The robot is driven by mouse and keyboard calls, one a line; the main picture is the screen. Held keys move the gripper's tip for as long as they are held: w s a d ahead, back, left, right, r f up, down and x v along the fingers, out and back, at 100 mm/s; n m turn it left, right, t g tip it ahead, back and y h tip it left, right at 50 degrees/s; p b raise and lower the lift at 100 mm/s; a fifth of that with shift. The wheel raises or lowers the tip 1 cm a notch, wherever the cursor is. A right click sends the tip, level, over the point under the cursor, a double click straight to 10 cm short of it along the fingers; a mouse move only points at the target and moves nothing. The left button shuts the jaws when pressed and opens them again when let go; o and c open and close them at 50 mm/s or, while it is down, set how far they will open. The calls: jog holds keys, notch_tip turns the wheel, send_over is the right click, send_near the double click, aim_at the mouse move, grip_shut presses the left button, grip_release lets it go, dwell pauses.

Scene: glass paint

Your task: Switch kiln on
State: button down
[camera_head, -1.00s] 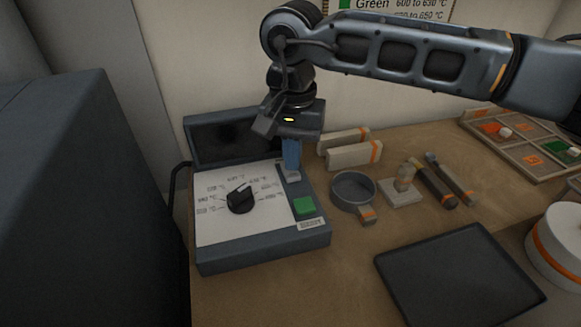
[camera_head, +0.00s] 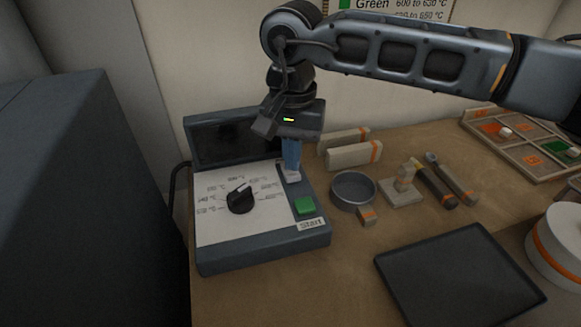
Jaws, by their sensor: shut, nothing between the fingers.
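The kiln control box (camera_head: 265,261) stands on the left end of the wooden bench. Its sloped white panel carries a black dial (camera_head: 240,198) with printed marks around it. A green button (camera_head: 304,205) sits at the right of the box, above a "Start" label (camera_head: 311,225). The dark display (camera_head: 222,143) at the back of the box shows no readable text. My gripper (camera_head: 292,178) points down, shut and empty, over the dark strip behind the green button. Its tips hide part of that strip, and I cannot tell whether they touch it.
A large dark cabinet (camera_head: 60,200) stands at the left. Right of the box are a round dish (camera_head: 352,190), white blocks with orange bands (camera_head: 354,154), several small tools and a dark flat plate (camera_head: 458,275). A sorting tray (camera_head: 530,150) lies at the back right.

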jog(key=shift+f+b, duration=0.85)
jog(key=shift+f, duration=0.15)
dwell(0.7)
jog(key=shift+r+p, duration=1.35)
jog(key=shift+r, duration=2.2)
jog(key=shift+s+d+f, duration=0.1)
